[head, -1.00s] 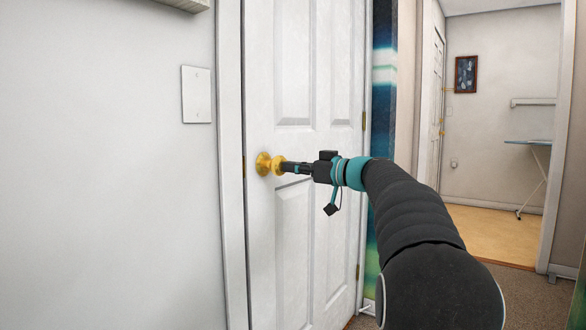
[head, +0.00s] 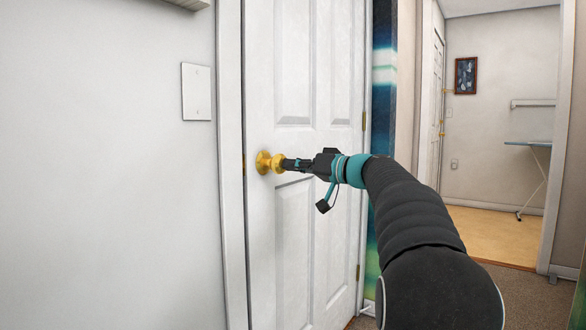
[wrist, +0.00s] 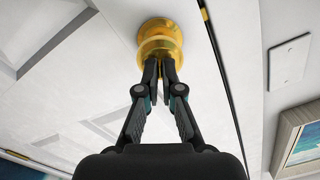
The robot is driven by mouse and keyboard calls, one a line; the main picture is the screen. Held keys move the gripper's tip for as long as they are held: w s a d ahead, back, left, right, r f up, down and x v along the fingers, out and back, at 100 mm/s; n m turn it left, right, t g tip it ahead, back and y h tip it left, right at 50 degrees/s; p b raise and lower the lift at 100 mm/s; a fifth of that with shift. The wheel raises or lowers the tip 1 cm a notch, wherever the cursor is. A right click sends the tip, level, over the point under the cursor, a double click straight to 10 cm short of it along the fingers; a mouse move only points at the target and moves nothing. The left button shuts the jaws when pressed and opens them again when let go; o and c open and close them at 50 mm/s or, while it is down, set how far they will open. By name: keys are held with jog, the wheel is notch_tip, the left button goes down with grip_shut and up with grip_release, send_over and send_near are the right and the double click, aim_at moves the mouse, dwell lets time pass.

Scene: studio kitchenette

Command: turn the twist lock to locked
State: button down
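The gold round door knob (head: 264,163) is on the white panelled door (head: 295,70), near its left edge. It also shows at the top of the wrist view (wrist: 160,38). My gripper (head: 284,164) points straight at the face of the knob. In the wrist view its two fingertips (wrist: 161,68) are drawn close together at the knob's centre, with a narrow gap between them. They appear shut on the small twist lock there. The twist lock itself is hidden by the fingertips, so its angle cannot be read.
A white wall plate (head: 196,92) is on the wall left of the door frame. A blue and green panel stands right of the door. Further right, an open doorway leads to a room with an ironing board (head: 528,144) and a framed picture (head: 466,75).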

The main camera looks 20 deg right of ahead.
jog(key=m+p, duration=0.3)
jog(key=m, duration=0.9)
jog(key=shift+p, duration=0.4)
jog(key=shift+m, duration=0.4)
jog(key=c, duration=1.3)
grip_release()
jog(key=shift+c, duration=0.2)
jog(key=shift+s+d, duration=0.1)
jog(key=v, duration=1.1)
jog(key=shift+s+d, duration=0.2)
jog(key=shift+s, duration=0.15)
